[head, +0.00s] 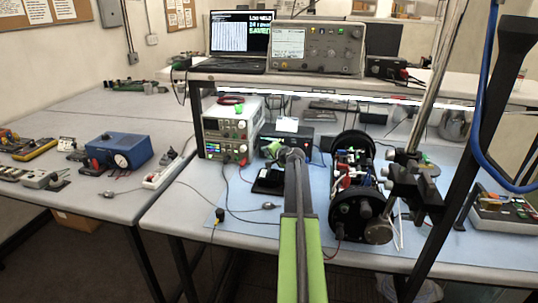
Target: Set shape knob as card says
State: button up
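A small white card (287,125) stands at the top of a dark box (308,140) on the blue bench mat; any writing on it is too small to read. My green and grey arm reaches from the bottom middle toward this box. My gripper (285,152) is at the far end of the arm, in front of the box's face, with a green part on its left side. The arm and gripper cover much of that face, so I cannot make out a shape knob. I cannot tell whether the gripper touches the box, or how its fingers stand.
A power supply (230,127) stands left of the box. An open black cylinder (352,180) with wiring stands right, beside a metal stand with dark clamps (412,185). A shelf above holds a laptop (239,40) and a bench instrument (317,47). Loose cables cross the mat's left.

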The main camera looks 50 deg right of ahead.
grip_shut()
jog(key=shift+w+d, duration=0.1)
jog(key=shift+d, duration=0.2)
jog(key=shift+a, duration=0.2)
jog(key=shift+a+r+g+p, duration=0.1)
jog(key=shift+r+g+p, duration=0.25)
jog(key=shift+p, duration=0.35)
jog(key=n+g+p, duration=0.1)
jog(key=g+p, duration=0.1)
jog(key=p, duration=0.1)
jog(key=shift+w+a+r+n+h+p, duration=0.1)
jog(key=shift+w+r+n+h+p, duration=0.1)
jog(key=shift+n+h+p, duration=0.15)
jog(key=shift+w+a+f+n+g+h+p, duration=0.1)
jog(key=shift+n+g+h+p, duration=0.25)
jog(key=shift+g+p, duration=0.25)
jog(key=shift+w+a+n+g+h+p, duration=0.1)
jog(key=shift+n+g+h+p, duration=0.1)
jog(key=shift+n+g+p, duration=0.3)
jog(key=shift+w+f+n+g+h+p, duration=0.15)
jog(key=shift+n+g+h+p, duration=0.35)
jog(key=shift+g, duration=0.65)
jog(key=shift+a, duration=0.1)
